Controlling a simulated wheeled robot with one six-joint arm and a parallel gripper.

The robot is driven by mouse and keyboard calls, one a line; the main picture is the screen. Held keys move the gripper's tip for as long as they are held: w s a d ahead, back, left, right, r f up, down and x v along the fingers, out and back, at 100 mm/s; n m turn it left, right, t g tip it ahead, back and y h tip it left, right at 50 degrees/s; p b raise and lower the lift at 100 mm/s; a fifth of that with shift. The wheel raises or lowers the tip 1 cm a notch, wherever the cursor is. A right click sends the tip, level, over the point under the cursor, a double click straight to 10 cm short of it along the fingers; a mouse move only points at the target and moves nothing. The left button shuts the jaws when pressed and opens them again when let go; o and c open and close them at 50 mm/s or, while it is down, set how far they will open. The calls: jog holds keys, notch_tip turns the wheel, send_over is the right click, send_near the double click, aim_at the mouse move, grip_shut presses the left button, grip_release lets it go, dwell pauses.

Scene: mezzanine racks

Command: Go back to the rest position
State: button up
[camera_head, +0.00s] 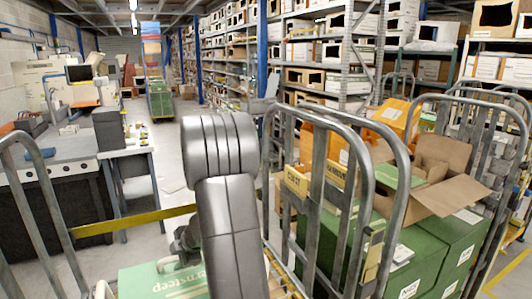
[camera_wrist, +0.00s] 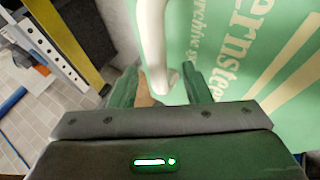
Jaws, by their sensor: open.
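My gripper (camera_wrist: 162,88) shows at the bottom of the wrist view, its two fingers apart. A pale curved bar (camera_wrist: 153,45) hangs down between the fingertips; I cannot tell whether they touch it. A green printed surface with pale letters (camera_wrist: 235,50) fills the right of that view, close beyond the fingers. In the head view my arm reaches down over a green printed item (camera_head: 165,283) at the bottom, and the gripper is mostly hidden behind the arm.
A roll cage (camera_head: 335,190) with green boxes (camera_head: 440,245) and an open carton (camera_head: 445,170) stands close on the right. A workbench (camera_head: 70,150) is at left. A yellow bar (camera_head: 130,222) crosses beside my arm. The aisle (camera_head: 165,120) ahead is open up to a loaded trolley (camera_head: 160,98).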

jog(key=p+v, duration=0.3)
jog(key=v, duration=1)
jog(key=b+x, duration=0.3)
jog(key=x, duration=1)
jog(key=shift+b, duration=0.35)
jog(key=shift+w+a, duration=0.2)
jog(key=shift+a, duration=0.15)
notch_tip(320, 180, up, 6)
jog(key=p, duration=0.4)
jog(key=shift+d+f, duration=0.15)
jog(key=shift+f, duration=0.1)
notch_tip(320, 180, up, 2)
jog(key=p, duration=0.3)
notch_tip(320, 180, up, 9)
jog(key=s, duration=0.1)
jog(key=shift+s+d+p, duration=0.3)
jog(key=shift+d+p, duration=0.1)
jog(key=shift+p, duration=0.05)
